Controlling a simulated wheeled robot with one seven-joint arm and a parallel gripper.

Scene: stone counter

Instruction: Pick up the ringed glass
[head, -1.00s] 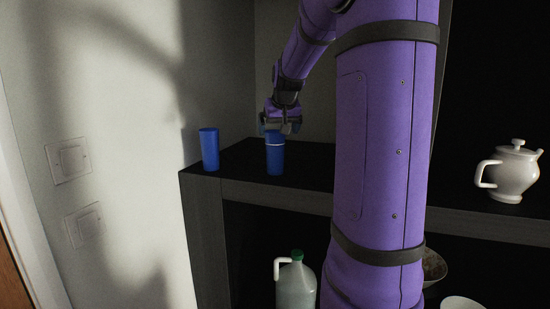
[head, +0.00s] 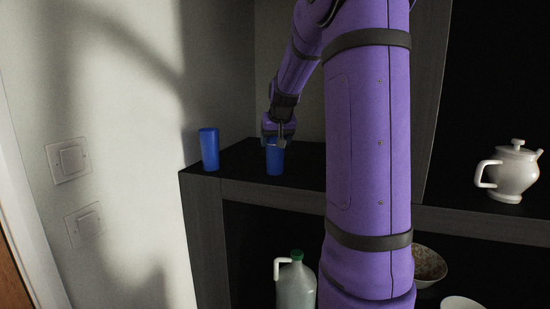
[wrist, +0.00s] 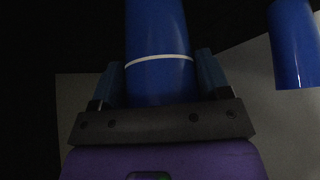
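The ringed glass (head: 275,160) is a blue tumbler standing upright on the black shelf top (head: 235,165). Its white ring shows clearly in the wrist view, where the glass (wrist: 158,75) stands between the two fingers. My gripper (head: 275,141) is at the upper part of the glass, with a finger on either side. In the wrist view my gripper (wrist: 160,80) has its fingers very close to the glass sides. I cannot tell whether they touch it. A plain blue glass (head: 209,150) stands apart to the left; in the wrist view it (wrist: 294,45) is at the upper right.
The wall (head: 130,150) is close to the left of the plain glass. A white teapot (head: 509,172) stands far right. A jug with a green cap (head: 296,287) and a bowl (head: 428,267) are on the lower level. My purple arm hides the middle of the shelf.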

